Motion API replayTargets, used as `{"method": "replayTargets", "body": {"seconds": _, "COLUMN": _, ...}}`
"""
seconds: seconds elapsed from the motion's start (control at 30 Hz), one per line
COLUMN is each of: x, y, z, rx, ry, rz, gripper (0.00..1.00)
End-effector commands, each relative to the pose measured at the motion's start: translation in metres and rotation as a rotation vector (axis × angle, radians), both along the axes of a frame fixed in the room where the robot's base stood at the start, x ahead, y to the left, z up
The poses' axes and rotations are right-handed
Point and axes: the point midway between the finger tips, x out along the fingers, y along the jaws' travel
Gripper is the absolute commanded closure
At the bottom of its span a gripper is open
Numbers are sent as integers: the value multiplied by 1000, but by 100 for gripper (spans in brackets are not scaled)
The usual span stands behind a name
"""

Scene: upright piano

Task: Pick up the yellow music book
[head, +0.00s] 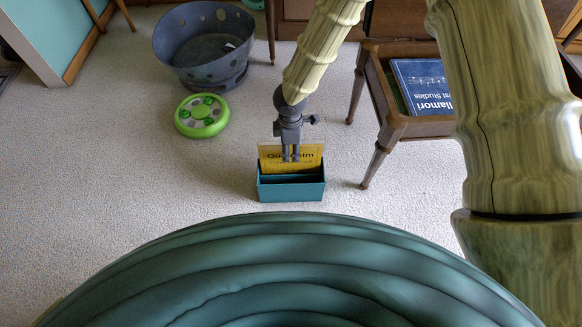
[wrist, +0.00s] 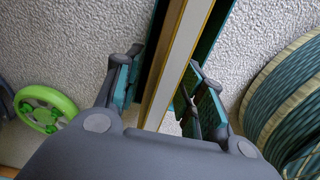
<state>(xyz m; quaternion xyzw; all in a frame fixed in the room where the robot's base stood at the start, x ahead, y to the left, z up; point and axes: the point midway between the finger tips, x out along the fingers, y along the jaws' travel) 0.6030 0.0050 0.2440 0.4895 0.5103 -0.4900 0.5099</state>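The yellow music book (head: 311,162) stands upright in a teal holder (head: 291,193) on the carpet, its upper part showing above the front wall. My gripper (head: 291,157) points down over the book's top, with a finger in front of the cover. In the wrist view the book (wrist: 176,65) shows edge-on, with white pages and a yellow cover edge. It lies between the two fingers of my gripper (wrist: 165,75), one on each side. The fingers are apart, with a gap on the left side; whether the right finger touches is unclear. The book's lower part is hidden in the holder.
A wooden bench (head: 411,128) with a blue book (head: 424,86) stands to the right. A grey perforated tub (head: 205,48) and a green round toy (head: 202,115) are at the left back. The carpet left of the holder is clear.

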Motion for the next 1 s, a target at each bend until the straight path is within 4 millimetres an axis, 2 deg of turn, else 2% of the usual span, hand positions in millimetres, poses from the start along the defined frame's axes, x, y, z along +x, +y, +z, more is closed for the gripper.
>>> {"method": "replayTargets", "body": {"seconds": 0.03, "x": 0, "y": 0, "z": -12, "rx": 1, "ry": 0, "rz": 1, "gripper": 61}}
{"method": "replayTargets", "body": {"seconds": 0.13, "x": 0, "y": 0, "z": -20, "rx": 1, "ry": -1, "rz": 0, "gripper": 61}}
{"method": "replayTargets", "body": {"seconds": 0.43, "x": 1, "y": 0, "z": -22, "rx": 0, "ry": -2, "rz": 1, "gripper": 61}}
{"method": "replayTargets", "body": {"seconds": 0.6, "x": 1, "y": 0, "z": -22, "rx": 0, "ry": -2, "rz": 1, "gripper": 92}}
{"method": "replayTargets", "body": {"seconds": 0.67, "x": 1, "y": 0, "z": -22, "rx": 0, "ry": -2, "rz": 1, "gripper": 100}}
{"method": "replayTargets", "body": {"seconds": 1.0, "x": 1, "y": 0, "z": -22, "rx": 0, "ry": -2, "rz": 1, "gripper": 100}}
